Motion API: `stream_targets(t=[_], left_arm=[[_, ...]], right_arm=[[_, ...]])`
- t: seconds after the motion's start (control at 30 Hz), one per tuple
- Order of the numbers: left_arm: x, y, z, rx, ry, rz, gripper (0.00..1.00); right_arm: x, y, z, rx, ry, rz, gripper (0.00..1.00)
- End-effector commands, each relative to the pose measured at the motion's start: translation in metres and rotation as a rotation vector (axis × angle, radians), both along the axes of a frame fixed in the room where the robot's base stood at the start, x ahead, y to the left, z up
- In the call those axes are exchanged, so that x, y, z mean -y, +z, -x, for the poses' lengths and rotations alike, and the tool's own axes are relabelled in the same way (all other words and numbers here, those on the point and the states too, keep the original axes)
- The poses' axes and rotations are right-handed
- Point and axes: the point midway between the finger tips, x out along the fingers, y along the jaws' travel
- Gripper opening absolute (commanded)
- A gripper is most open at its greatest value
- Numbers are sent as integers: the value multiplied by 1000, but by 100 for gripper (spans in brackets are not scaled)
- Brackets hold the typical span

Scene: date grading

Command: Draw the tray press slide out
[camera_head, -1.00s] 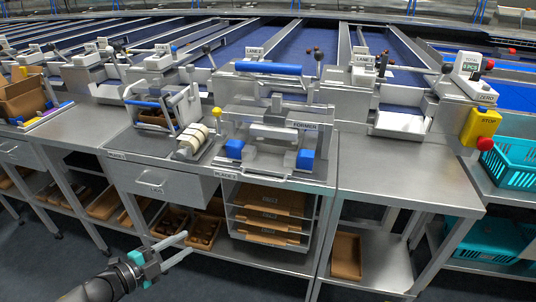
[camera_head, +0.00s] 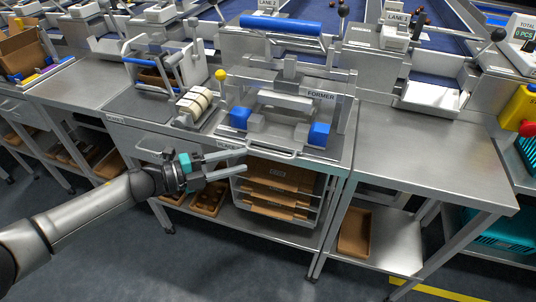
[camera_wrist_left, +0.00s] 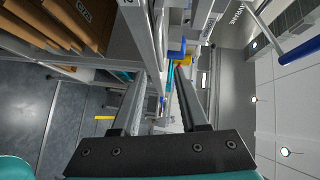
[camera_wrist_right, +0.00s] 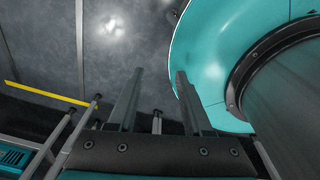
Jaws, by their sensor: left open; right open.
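The tray press, labelled FORMER (camera_head: 285,105), stands on the steel bench with a blue block at each side of its slide (camera_head: 275,130). A pale bar handle (camera_head: 272,153) runs along the slide's front at the bench edge. My left gripper (camera_head: 244,163) is open, its fingers pointing right, just in front of and below the left end of that handle. Whether it touches the handle I cannot tell. In the left wrist view the open fingers (camera_wrist_left: 158,85) point toward the bench front, with a blue block (camera_wrist_left: 177,48) beyond. My right gripper (camera_wrist_right: 155,75) is open and empty above the floor.
Under the press a rack holds brown trays (camera_head: 275,185). A drawer (camera_head: 150,143) and a shelf box (camera_head: 208,198) lie left of it. A yellow-knobbed lever (camera_head: 221,75) stands at the press's left. The bench top (camera_head: 420,150) on the right is clear.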

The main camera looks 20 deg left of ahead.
Motion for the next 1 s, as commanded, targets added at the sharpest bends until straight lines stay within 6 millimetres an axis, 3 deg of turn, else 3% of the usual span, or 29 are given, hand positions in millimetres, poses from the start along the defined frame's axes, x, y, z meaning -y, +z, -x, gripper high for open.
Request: stream_targets(t=[0.3,0.5,0.93,1.0], left_arm=[[39,-7,-36,3,2,3,44],[56,-11,-51,1,3,2,44],[62,-12,-57,0,1,0,44],[62,-12,-57,1,1,1,38]], right_arm=[[14,-5,-23,36,-3,17,50],[14,-7,-26,40,-5,16,50],[14,-8,-24,39,-5,17,50],[14,-8,-24,39,-5,17,50]])
